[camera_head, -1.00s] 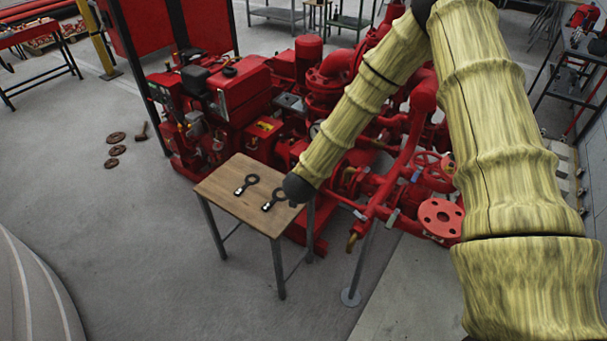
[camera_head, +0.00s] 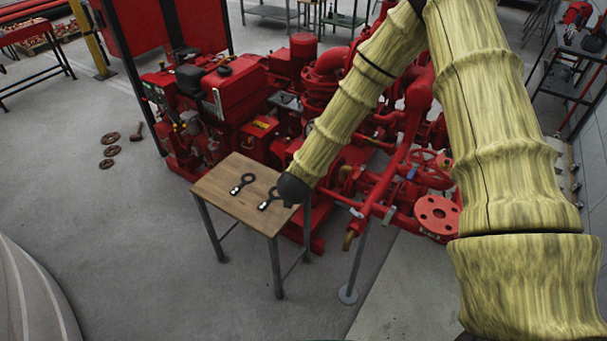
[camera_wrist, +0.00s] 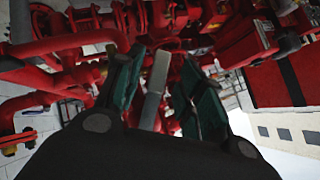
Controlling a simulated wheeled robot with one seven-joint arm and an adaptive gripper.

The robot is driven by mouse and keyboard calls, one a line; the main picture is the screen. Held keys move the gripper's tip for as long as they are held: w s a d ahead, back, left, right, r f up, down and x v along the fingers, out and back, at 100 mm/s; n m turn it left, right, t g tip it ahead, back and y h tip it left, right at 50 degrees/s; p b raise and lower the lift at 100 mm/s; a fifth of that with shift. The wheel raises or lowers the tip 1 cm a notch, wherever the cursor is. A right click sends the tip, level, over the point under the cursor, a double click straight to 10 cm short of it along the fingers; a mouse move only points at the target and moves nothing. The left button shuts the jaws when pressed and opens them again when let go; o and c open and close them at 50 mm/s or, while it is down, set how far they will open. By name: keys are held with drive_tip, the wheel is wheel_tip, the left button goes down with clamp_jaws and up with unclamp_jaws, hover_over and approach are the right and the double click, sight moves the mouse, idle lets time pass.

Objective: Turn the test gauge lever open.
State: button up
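In the wrist view my gripper (camera_wrist: 163,66) has two dark green finger pads standing apart. A flat grey bar (camera_wrist: 154,90), which looks like a lever, shows in the gap between them. It appears nearer the left finger, with a clear gap to the right finger; I cannot tell whether it touches either. Red pump pipework (camera_wrist: 85,45) lies beyond the fingers. In the head view the dark end of my arm (camera_head: 292,188) is by the right edge of the small table, in front of the red pumpset (camera_head: 235,95). The fingers and the test gauge lever cannot be made out there.
A red flange (camera_head: 437,214) and pipes crowd the right of my arm's end.

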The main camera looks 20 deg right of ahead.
drive_tip(key=shift+v, duration=2.7)
drive_tip(key=shift+w, duration=0.1)
drive_tip(key=shift+c, duration=0.4)
